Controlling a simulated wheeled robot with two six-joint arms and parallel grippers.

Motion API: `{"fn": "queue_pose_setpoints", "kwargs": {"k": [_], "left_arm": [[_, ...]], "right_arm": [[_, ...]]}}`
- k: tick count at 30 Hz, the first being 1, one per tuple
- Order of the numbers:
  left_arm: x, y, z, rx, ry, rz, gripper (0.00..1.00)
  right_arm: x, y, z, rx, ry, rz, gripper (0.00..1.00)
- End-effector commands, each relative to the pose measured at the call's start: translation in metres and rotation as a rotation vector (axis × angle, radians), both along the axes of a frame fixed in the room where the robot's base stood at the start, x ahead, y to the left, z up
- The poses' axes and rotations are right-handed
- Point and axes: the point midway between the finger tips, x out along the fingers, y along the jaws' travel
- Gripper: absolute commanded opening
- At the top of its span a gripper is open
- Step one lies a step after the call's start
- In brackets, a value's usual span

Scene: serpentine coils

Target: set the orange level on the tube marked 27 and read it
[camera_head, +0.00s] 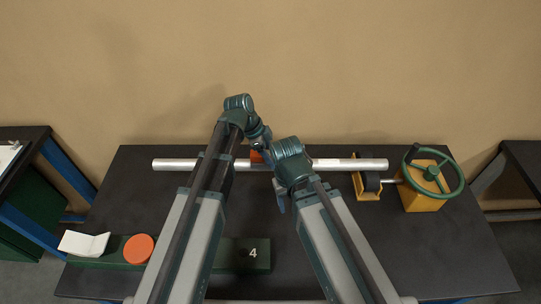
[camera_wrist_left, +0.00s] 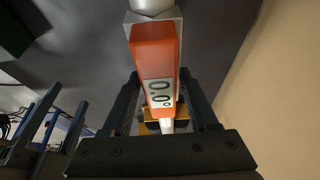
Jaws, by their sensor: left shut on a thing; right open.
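A long silver tube (camera_head: 345,165) lies level across the back of the dark table; I cannot read a 27 on it. The orange level (camera_wrist_left: 153,55) is between the fingers of my left gripper (camera_wrist_left: 165,105), which is shut on it. The level lines up with the tube, at its top side; I cannot tell whether it touches. Its display seems to read 0.0°. In the head view only a bit of the level (camera_head: 257,156) shows behind my left arm. My right gripper (camera_head: 281,203) is open and empty, in front of the tube.
A yellow roller stand (camera_head: 367,190) is under the tube's right part, beside a yellow box (camera_head: 423,197) with a green handwheel (camera_head: 434,176). At front left a green block (camera_head: 230,255) marked 4 carries an orange disc (camera_head: 139,249) and white card (camera_head: 84,243).

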Motion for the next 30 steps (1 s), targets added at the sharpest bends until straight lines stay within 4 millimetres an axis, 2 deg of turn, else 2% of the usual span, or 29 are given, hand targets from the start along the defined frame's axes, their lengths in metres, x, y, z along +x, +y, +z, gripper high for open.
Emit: {"fn": "queue_pose_setpoints", "kwargs": {"k": [11, 12, 17, 18, 30], "left_arm": [[0.0000, -0.0001, 0.0001, 0.000, 0.000, 0.000, 0.00], [0.0000, -0.0001, 0.0001, 0.000, 0.000, 0.000, 0.63], [0.0000, -0.0001, 0.0001, 0.000, 0.000, 0.000, 0.92], [0.0000, -0.0001, 0.0001, 0.000, 0.000, 0.000, 0.95], [0.0000, 0.0000, 0.0000, 0.000, 0.000, 0.000, 0.95]], "right_arm": [[0.0000, 0.0000, 0.0001, 0.000, 0.000, 0.000, 0.58], [0.0000, 0.0000, 0.0001, 0.000, 0.000, 0.000, 0.58], [0.0000, 0.0000, 0.0001, 0.000, 0.000, 0.000, 0.58], [0.0000, 0.0000, 0.0001, 0.000, 0.000, 0.000, 0.58], [0.0000, 0.0000, 0.0000, 0.000, 0.000, 0.000, 0.58]]}}
